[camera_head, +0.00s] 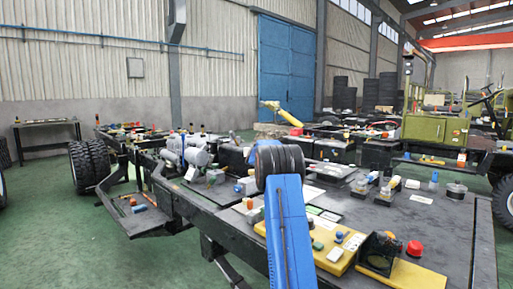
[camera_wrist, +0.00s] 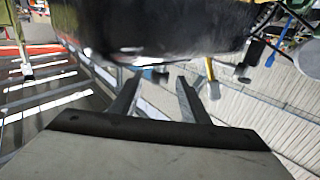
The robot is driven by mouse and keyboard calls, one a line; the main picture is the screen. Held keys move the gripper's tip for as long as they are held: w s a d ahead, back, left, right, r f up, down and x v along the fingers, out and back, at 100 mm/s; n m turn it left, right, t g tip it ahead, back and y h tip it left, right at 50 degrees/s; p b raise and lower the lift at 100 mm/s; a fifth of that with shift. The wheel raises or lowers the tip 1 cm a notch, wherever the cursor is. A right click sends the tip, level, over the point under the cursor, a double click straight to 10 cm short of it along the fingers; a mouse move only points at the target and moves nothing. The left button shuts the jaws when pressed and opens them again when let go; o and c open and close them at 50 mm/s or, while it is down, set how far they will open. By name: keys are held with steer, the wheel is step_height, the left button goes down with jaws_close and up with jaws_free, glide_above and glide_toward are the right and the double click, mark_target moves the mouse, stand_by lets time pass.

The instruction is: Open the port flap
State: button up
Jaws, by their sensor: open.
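A small black housing (camera_head: 380,250) with a dark round opening stands on a yellow plate (camera_head: 408,275) at the front right of the chassis deck in the head view. It may carry the port flap, but I cannot make out a flap or tell whether one is open. My gripper (camera_wrist: 156,84) shows in the wrist view with its two fingers apart and nothing between them. A large dark, blurred surface (camera_wrist: 150,28) fills the top of that view beyond the fingertips. My gripper cannot be made out in the head view, where my blue arm fills the lower middle.
The chassis deck (camera_head: 440,228) carries a red knob (camera_head: 414,248), another yellow plate (camera_head: 340,262) with small parts, and several blocks and fittings. A green vehicle (camera_head: 436,128) stands at the right. Green floor (camera_head: 60,220) is clear at the left.

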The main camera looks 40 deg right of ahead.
steer(key=shift+x, duration=1.8)
jaws_close()
